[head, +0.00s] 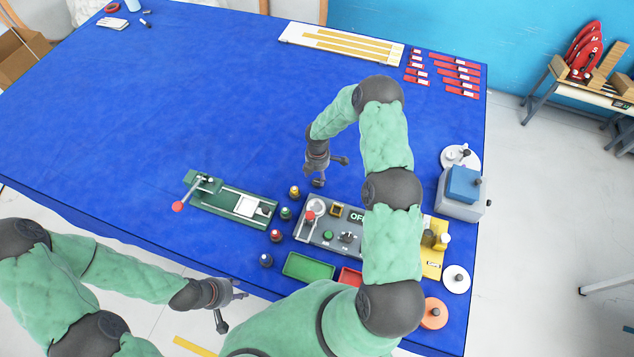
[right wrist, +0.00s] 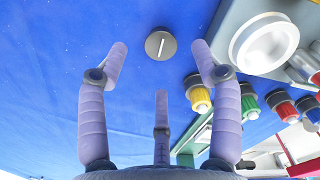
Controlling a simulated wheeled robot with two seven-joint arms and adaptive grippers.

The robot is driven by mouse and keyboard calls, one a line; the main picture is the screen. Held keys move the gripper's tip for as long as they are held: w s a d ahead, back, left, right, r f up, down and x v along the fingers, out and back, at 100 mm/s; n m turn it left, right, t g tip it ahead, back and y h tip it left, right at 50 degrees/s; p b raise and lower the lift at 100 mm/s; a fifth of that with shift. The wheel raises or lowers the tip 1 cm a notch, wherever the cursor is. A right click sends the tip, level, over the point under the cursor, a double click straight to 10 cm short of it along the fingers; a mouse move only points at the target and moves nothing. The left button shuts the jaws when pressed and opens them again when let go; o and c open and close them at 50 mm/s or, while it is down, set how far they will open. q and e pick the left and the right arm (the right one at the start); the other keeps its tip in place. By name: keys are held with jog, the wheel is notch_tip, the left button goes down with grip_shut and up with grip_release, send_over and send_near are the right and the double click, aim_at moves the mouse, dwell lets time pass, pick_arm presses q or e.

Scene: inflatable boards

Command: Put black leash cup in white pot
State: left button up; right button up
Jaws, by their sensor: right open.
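The black leash cup (right wrist: 161,44) shows in the right wrist view as a dark grey disc with a pale line, lying on the blue table. I cannot pick it out in the head view, where my right gripper blocks that area. My right gripper (head: 330,172) is open and empty above the table, behind the grey panel. In the right wrist view its fingers (right wrist: 160,62) point toward the cup, which sits between and beyond the tips. The white pot (right wrist: 265,42) is a round white dish on the grey panel, also in the head view (head: 317,206). My left gripper (head: 228,307) looks open and empty at the front edge.
The grey panel (head: 327,238) carries knobs and buttons. Several coloured knobs (head: 286,213) stand left of it, near a green fixture (head: 232,202). A green tray (head: 308,267) lies in front.

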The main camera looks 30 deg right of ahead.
aim_at(317, 182)
jog(key=shift+s+f+p, duration=0.1)
jog(key=shift+f+p, duration=0.2)
jog(key=shift+f, duration=0.45)
jog(key=shift+f+p, duration=0.55)
jog(key=shift+f, duration=1.45)
jog(key=shift+a, duration=0.1)
jog(key=c, duration=1)
jog(key=shift+r, duration=0.1)
